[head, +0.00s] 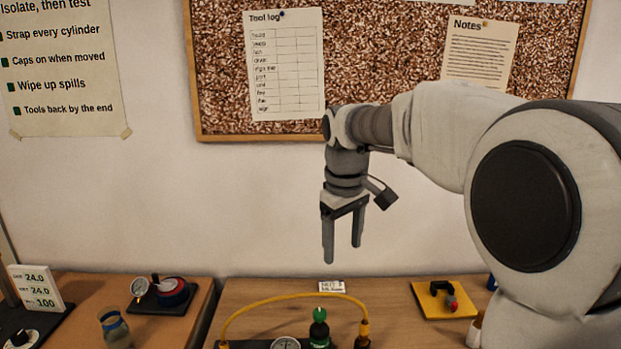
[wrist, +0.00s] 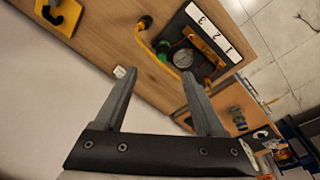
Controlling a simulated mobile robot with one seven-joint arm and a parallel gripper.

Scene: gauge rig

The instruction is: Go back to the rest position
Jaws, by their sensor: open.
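My gripper (head: 343,240) hangs fingers-down in front of the wall, well above the bench, in the head view. Its two fingers are apart with nothing between them. In the wrist view my gripper (wrist: 160,105) also shows open and empty. Below it on the wooden bench (head: 250,295) is a gauge rig with a yellow hose (head: 290,297), a green-topped fitting (head: 319,328) and a round dial gauge (head: 286,343). The wrist view shows the gauge (wrist: 183,57) on a dark panel with a white numbered strip (wrist: 207,33).
A yellow plate (head: 432,308) with a black part lies at the bench's right. A second bench at left holds a red-and-black device (head: 172,291), a glass jar (head: 114,327) and a number display (head: 38,288). A gap separates the benches. A cork board (head: 380,60) hangs behind my arm.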

